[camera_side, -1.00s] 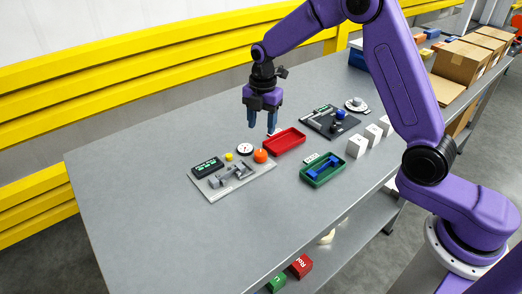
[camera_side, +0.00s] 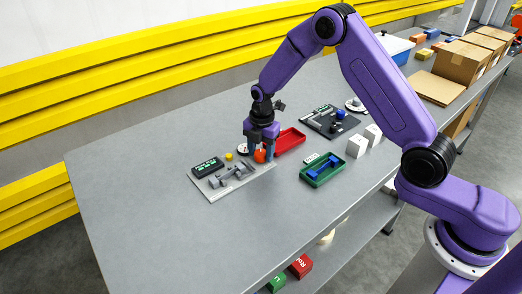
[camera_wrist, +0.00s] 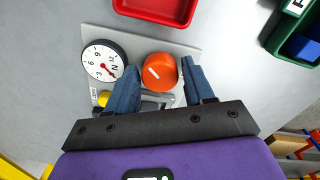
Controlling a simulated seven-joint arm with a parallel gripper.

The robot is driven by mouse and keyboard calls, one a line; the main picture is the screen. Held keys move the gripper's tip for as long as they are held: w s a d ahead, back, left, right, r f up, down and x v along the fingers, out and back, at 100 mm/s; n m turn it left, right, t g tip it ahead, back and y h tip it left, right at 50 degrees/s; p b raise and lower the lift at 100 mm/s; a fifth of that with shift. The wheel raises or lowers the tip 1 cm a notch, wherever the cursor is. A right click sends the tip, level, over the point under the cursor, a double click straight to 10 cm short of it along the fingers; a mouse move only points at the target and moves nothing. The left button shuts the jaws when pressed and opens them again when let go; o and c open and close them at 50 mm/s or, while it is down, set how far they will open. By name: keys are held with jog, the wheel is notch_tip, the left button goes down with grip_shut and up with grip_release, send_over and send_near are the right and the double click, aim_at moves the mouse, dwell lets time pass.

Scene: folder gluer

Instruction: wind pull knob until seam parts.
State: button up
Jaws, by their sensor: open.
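The orange pull knob (camera_wrist: 159,72) has a white mark on top and stands on the grey fixture plate (camera_side: 212,190). In the wrist view it sits between the two blue fingers of my gripper (camera_wrist: 155,88), which is open with a gap visible on the left. In the side view my gripper (camera_side: 261,156) is low around the orange knob (camera_side: 260,156). A white dial gauge (camera_wrist: 104,60) with numbers and a red needle is beside the knob. The plate also bears a dark display box (camera_side: 207,167), a yellow button (camera_side: 229,156) and a grey clamp-like mechanism (camera_side: 232,173). I cannot see the seam clearly.
A red tray (camera_side: 291,140) lies just behind the knob. A green tray (camera_side: 315,178) with a blue part is to the right. White blocks (camera_side: 357,146) and a black board (camera_side: 325,122) stand farther back. The table's front left is clear.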

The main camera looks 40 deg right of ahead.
jog(key=c, duration=0.8)
jog(key=shift+m, duration=0.5)
jog(key=m, duration=0.3)
jog(key=shift+m, duration=0.4)
jog(key=m, duration=1)
jog(key=shift+m, duration=0.4)
jog(key=m, duration=0.6)
jog(key=shift+a, duration=0.1)
jog(key=shift+r+m, duration=0.1)
jog(key=shift+m, duration=0.2)
